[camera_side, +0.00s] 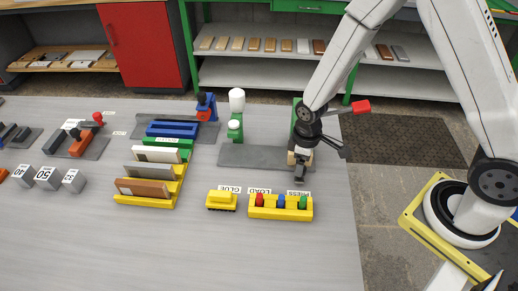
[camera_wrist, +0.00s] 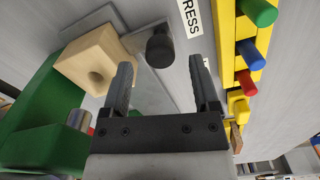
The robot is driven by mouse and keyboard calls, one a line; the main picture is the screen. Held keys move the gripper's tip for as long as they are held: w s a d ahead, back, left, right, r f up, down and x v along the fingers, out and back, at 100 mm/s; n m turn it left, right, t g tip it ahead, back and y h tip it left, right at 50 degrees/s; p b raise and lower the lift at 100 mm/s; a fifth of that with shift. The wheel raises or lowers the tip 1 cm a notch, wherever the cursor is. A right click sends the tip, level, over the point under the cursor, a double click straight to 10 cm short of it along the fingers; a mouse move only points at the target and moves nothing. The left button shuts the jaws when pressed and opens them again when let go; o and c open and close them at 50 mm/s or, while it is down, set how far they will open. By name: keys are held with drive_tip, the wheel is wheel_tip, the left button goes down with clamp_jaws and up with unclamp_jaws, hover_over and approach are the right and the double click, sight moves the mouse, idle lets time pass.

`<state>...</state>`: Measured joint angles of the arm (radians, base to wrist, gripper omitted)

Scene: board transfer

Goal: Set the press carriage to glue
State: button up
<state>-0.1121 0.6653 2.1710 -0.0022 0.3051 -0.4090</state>
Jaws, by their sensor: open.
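The press station has a grey base plate (camera_side: 250,156), with GLUE, LOAD and PRESS labels along its front. A green glue post with a white bottle (camera_side: 237,100) stands at its left end, and a green press frame (camera_side: 297,115) is at its right end, partly behind my arm. In the wrist view a black round knob (camera_wrist: 160,48) sits near the PRESS label (camera_wrist: 190,16), beside a pale wooden block (camera_wrist: 95,62). The knob appears to belong to the carriage. My gripper (camera_side: 300,176) is at the PRESS end; its open fingers (camera_wrist: 161,72) point toward the knob, with nothing held.
A yellow box with red, blue and green buttons (camera_side: 281,213) stands in front of the PRESS label. A small yellow block (camera_side: 221,207) is left of it. A yellow rack (camera_side: 147,201) holds boards at left. The front table is clear.

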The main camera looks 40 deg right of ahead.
drive_tip(key=shift+f, duration=1.15)
clamp_jaws()
idle(0.8)
